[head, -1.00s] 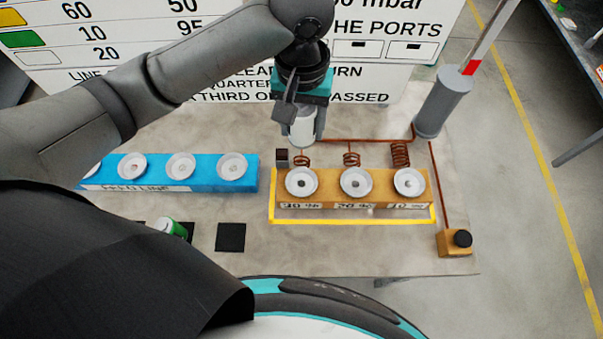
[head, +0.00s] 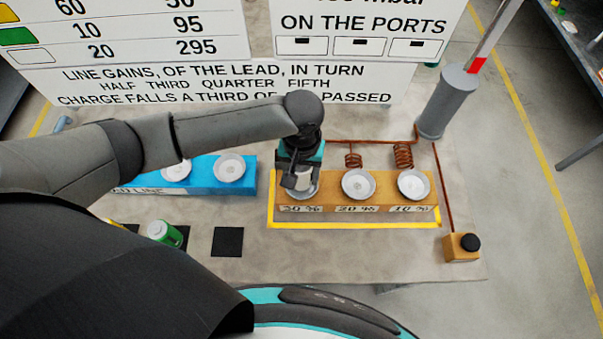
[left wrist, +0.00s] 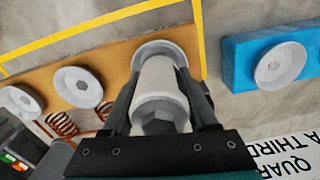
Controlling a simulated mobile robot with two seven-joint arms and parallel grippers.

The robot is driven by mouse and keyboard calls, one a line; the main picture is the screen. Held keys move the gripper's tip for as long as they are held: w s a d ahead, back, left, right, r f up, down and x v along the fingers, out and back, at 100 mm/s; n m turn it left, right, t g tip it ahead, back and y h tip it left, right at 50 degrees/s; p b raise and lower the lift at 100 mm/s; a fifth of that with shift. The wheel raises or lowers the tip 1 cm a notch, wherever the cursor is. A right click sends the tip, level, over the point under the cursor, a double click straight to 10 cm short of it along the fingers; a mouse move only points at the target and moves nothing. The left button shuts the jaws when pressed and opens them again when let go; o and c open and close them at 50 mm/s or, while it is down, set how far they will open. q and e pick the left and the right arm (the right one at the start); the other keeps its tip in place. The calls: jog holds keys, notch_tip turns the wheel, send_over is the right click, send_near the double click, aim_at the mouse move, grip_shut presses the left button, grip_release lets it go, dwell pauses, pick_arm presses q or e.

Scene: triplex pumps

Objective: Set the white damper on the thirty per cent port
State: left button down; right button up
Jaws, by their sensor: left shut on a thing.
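My left gripper (head: 301,178) is shut on the white damper (head: 304,181), which also shows in the left wrist view (left wrist: 158,82) between the two fingers. The damper stands roughly upright at the thirty per cent port's pale dish (left wrist: 150,50), the leftmost one on the tan block (head: 386,189) in the head view. The gripper and damper hide most of this dish. I cannot tell whether the damper touches its bottom. The block's labels read 30 %, 20 % and 10 %. My right gripper is not in view.
The twenty (head: 358,184) and ten per cent dishes (head: 413,184) are empty. Copper coils (head: 403,156) and a grey cylinder (head: 445,103) stand behind. A blue block (head: 207,172) with pale dishes is at left. A green-and-white can (head: 164,232) and black square (head: 227,242) lie in front.

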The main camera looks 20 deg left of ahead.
pick_arm(q)
jog(key=shift+f, duration=0.25)
jog(key=shift+f, duration=0.15)
jog(key=shift+s+f, duration=0.2)
jog(key=shift+f, duration=0.1)
jog(key=shift+c, duration=2.2)
grip_release()
jog(key=shift+s+f, duration=0.1)
jog(key=shift+f, duration=0.05)
jog(key=shift+o, duration=1.3)
jog(key=shift+r, duration=0.45)
jog(key=r, duration=0.4)
jog(key=r+p, duration=0.1)
jog(key=r, duration=0.3)
jog(key=r+p, duration=0.1)
jog(key=r, duration=0.3)
jog(key=shift+w+r, duration=0.35)
